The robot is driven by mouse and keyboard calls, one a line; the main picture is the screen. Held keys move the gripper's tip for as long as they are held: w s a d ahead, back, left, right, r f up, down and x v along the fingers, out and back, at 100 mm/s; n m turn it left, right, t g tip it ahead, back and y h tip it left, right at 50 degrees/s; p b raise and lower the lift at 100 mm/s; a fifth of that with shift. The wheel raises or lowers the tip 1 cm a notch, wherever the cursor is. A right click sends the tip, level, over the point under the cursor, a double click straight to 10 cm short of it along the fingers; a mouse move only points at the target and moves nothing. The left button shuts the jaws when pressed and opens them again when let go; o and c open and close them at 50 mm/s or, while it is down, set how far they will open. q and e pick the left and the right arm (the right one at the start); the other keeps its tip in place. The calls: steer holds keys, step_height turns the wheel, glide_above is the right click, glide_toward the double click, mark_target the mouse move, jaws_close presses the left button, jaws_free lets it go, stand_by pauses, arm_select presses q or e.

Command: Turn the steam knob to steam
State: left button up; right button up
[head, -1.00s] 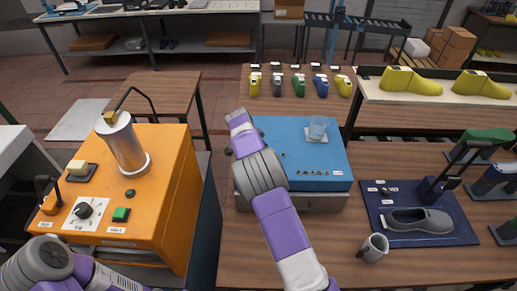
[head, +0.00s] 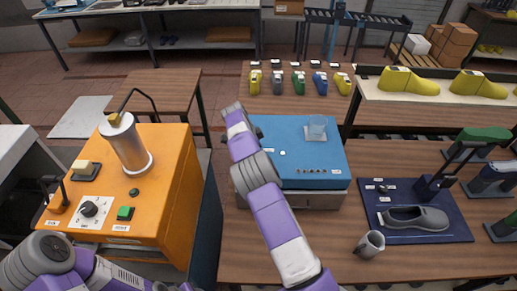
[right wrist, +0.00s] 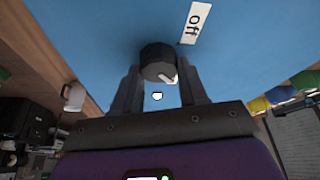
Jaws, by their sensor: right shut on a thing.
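In the right wrist view, a dark round knob (right wrist: 157,57) with a white pointer mark sits on a blue panel (right wrist: 100,30). A white label reading "off" (right wrist: 194,22) is above right of the knob. The pointer is at the knob's lower right, away from the label. My right gripper (right wrist: 160,75) is shut on the knob, one finger on each side. In the head view, my right arm reaches over the left of the blue machine (head: 318,148) and hides the knob and fingers. My left arm shows at lower left; its gripper is out of view.
An orange machine (head: 176,190) with another black dial (head: 89,209), a green button (head: 125,213) and a metal cylinder (head: 127,147) stands at left. A mug (head: 370,244) and a shoe last (head: 414,217) are at right.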

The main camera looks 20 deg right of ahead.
steer(key=shift+a, duration=0.1)
steer(key=o, duration=1.1)
steer(key=shift+c, duration=0.2)
steer(key=shift+r, duration=0.1)
steer(key=v, duration=0.7)
steer(key=shift+r, duration=0.2)
steer(key=shift+s+f, duration=0.1)
